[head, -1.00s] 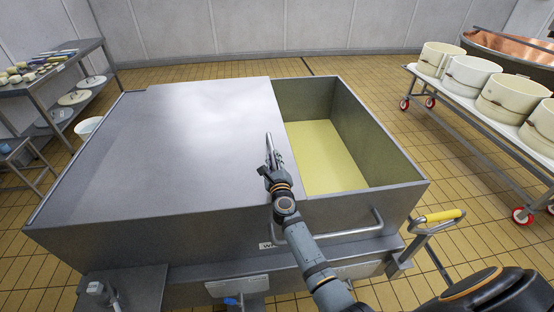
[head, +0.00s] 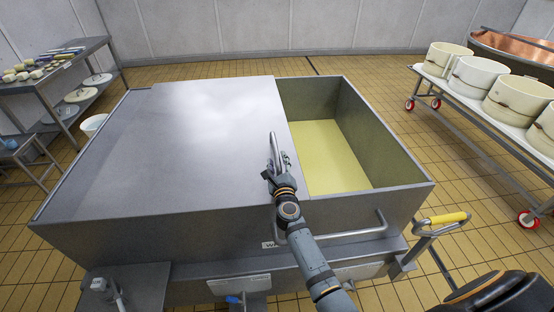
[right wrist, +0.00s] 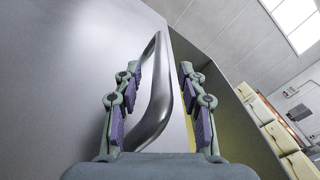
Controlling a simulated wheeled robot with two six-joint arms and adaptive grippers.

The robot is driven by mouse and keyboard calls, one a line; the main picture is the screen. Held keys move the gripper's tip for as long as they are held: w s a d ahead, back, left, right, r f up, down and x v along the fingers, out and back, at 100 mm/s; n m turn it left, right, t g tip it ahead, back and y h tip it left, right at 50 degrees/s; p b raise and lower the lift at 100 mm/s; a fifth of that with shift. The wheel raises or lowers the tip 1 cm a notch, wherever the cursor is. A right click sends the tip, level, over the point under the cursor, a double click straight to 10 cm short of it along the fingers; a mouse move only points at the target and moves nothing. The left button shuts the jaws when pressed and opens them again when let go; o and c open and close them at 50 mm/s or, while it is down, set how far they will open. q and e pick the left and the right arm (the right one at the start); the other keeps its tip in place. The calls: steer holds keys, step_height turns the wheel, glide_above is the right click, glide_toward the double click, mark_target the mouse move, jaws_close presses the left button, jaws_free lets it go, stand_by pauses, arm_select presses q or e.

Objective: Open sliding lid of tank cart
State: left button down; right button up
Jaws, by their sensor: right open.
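The tank cart (head: 150,232) is a wide grey metal box in the head view. Its flat sliding lid (head: 190,130) covers the left and middle part. The right part is uncovered and shows pale yellow liquid (head: 332,155). A bar handle (head: 274,152) stands on the lid near its right edge; it also shows in the right wrist view (right wrist: 155,100). My right gripper (head: 279,162) is at the handle, with its open fingers on either side of the bar in the right wrist view (right wrist: 158,85). I cannot tell whether they touch it. My left gripper is not in view.
A push handle with a yellow grip (head: 446,218) sticks out at the cart's right. A rack with several white round moulds (head: 478,80) stands at the right, before a copper vat (head: 515,50). A metal table (head: 65,75) stands at the left. Tiled floor lies between.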

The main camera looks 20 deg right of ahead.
mark_target(280, 172)
steer(key=v, duration=0.6)
steer(key=shift+a, duration=0.1)
steer(key=shift+w, duration=0.1)
